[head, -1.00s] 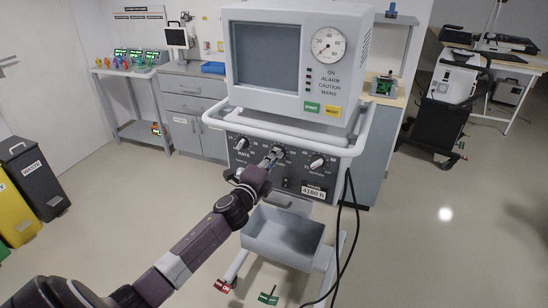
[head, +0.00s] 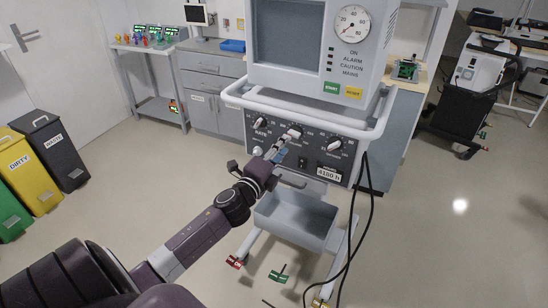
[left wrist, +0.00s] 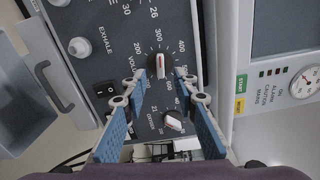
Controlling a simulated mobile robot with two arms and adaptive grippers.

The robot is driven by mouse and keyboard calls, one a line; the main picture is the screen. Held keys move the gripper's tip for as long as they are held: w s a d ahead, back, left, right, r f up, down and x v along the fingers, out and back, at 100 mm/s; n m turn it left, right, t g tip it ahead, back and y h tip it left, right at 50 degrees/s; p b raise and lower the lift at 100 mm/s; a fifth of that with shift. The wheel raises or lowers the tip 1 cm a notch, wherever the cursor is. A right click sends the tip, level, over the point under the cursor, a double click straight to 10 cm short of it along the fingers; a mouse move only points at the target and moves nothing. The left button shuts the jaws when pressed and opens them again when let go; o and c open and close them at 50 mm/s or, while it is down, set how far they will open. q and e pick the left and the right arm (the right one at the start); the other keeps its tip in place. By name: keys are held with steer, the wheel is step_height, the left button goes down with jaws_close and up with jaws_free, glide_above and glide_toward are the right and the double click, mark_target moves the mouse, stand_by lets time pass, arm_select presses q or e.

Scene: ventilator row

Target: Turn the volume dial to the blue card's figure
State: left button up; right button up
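The volume dial (head: 294,132) is the middle black knob on the ventilator's dark panel. In the left wrist view the dial (left wrist: 155,66) has a white pointer bar, with 200, 300 and 400 printed round it. The white bar lies near the 300 side; its exact reading is unclear. My left gripper (head: 282,147) is just in front of and below the dial. In the left wrist view its blue-padded fingers (left wrist: 160,80) are spread, one to each side of the dial; contact cannot be told. No blue card can be made out. My right gripper is out of view.
The rate dial (head: 261,122) and oxygen dial (head: 336,145) flank the middle knob. A white rail (head: 300,119) runs above the panel. A grey bin (head: 294,222) hangs below. Black cables (head: 368,215) hang at right.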

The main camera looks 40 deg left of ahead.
arm_select(q)
steer(key=s, duration=0.3)
steer(key=s+d, duration=0.1)
steer(key=s, duration=0.1)
steer(key=shift+s, duration=0.3)
steer(key=s+f+n+g, duration=0.2)
steer(key=f+n+g, duration=0.1)
steer(key=f, duration=0.9)
steer(key=s+f+n+g, duration=0.2)
steer(key=s+f, duration=0.1)
steer(key=f, duration=0.9)
steer(key=s+d+f+n+g+h, duration=0.1)
steer(key=s+f+n+g, duration=0.1)
steer(key=s+f, duration=0.45)
steer(key=s+d+f+n+g, duration=0.1)
steer(key=s+d+f+g, duration=0.15)
steer(key=f, duration=0.75)
steer(key=s+d+f+n+g, duration=0.2)
steer(key=s+d+f, duration=0.2)
steer(key=s+f, duration=0.3)
steer(key=s+d+f+n+g+h, duration=0.1)
steer(key=s+d+f+n+g, duration=0.2)
steer(key=s, duration=1.3)
steer(key=s+d+f+n+g+h, duration=0.1)
steer(key=s+d+f+n+g, duration=0.1)
steer(key=s+d+f, duration=0.5)
steer(key=s+f, duration=0.3)
steer(key=s, duration=0.2)
steer(key=shift+f, duration=0.3)
